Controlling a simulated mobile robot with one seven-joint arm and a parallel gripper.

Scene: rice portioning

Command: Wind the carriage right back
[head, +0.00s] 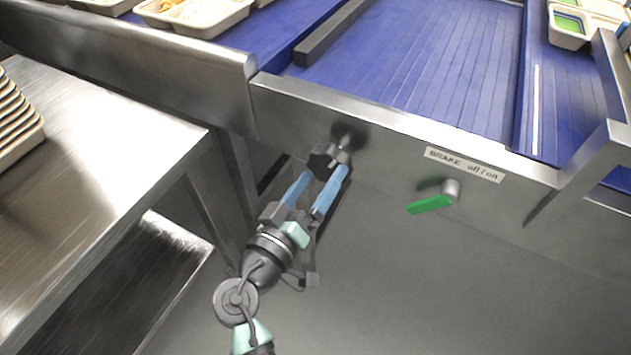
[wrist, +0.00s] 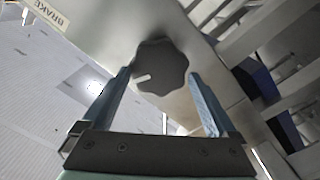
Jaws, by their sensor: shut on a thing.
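A dark lobed knob (head: 322,163) sits on a short shaft on the front steel panel, below the blue belt (head: 430,55). In the wrist view the knob (wrist: 161,67) faces me, with a white mark on its left side. My gripper (head: 326,174) is shut on the knob, one blue finger on each side of it. The green brake lever (head: 430,204) is on the same panel to the right, its handle pointing left and slightly down. Above it is a label (head: 464,165) reading "BRAKE off/on". I cannot tell which part is the carriage.
A dark bar (head: 330,32) lies along the belt's left side. Food trays (head: 195,14) stand at the top left, and another tray (head: 568,38) at the top right. A steel table (head: 95,150) with stacked trays (head: 14,118) is close on the left. The floor below the lever is clear.

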